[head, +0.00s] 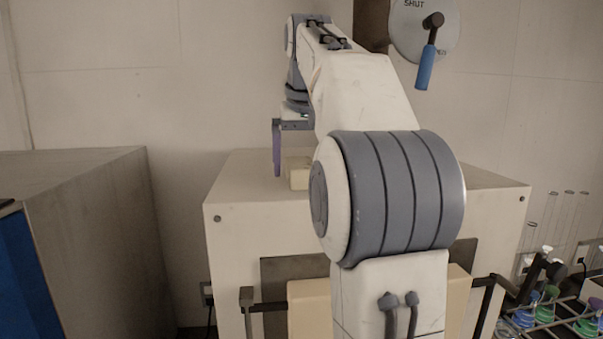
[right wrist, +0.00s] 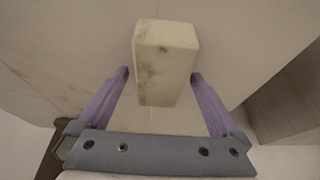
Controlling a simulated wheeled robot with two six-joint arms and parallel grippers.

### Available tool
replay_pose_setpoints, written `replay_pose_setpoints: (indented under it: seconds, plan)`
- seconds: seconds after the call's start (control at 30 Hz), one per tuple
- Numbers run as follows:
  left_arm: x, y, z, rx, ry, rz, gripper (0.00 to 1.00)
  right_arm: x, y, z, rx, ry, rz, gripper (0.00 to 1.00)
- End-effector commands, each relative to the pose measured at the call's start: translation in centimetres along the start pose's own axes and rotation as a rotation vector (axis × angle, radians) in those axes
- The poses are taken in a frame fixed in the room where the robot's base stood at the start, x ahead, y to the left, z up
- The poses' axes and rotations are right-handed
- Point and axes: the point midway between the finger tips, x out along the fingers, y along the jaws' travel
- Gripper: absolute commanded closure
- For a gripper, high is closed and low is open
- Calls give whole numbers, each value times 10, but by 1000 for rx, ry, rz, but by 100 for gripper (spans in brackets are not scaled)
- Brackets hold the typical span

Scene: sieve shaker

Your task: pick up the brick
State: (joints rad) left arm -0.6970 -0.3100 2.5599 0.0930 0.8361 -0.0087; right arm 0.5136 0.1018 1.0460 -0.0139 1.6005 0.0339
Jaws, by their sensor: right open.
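The brick is a pale cream block (head: 298,173) with dark smudges, on top of the white cabinet (head: 240,191). It is partly hidden behind my right arm in the head view. In the right wrist view the brick (right wrist: 166,58) lies ahead, its near end between the tips of the two purple fingers. My right gripper (right wrist: 160,76) is open, with a gap between each finger and the brick. In the head view one purple finger of my right gripper (head: 277,150) points down beside the brick's left side. My left gripper is not in view.
A grey-topped cabinet (head: 80,200) with a blue front stands at the left. A round plate with a blue-handled lever (head: 426,60) is on the back wall. Flasks with coloured liquid (head: 547,305) stand in a rack at the lower right. A dark rail (head: 265,307) runs along the white cabinet's front.

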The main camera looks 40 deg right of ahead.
Motion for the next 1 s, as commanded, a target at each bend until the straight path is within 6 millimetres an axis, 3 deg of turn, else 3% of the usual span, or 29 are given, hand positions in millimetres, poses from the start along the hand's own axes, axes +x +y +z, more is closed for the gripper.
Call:
replay_pose_setpoints:
  seconds: [0.77, 0.87, 1.0]
  plan:
    - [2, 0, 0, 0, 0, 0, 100, 4, 0, 2, -1, -1, 0, 0]
    - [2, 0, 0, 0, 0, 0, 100, 4, 0, 2, -1, -1, 0, 34]
    - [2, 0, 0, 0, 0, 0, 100, 4, 0, 2, -1, -1, 0, 88]
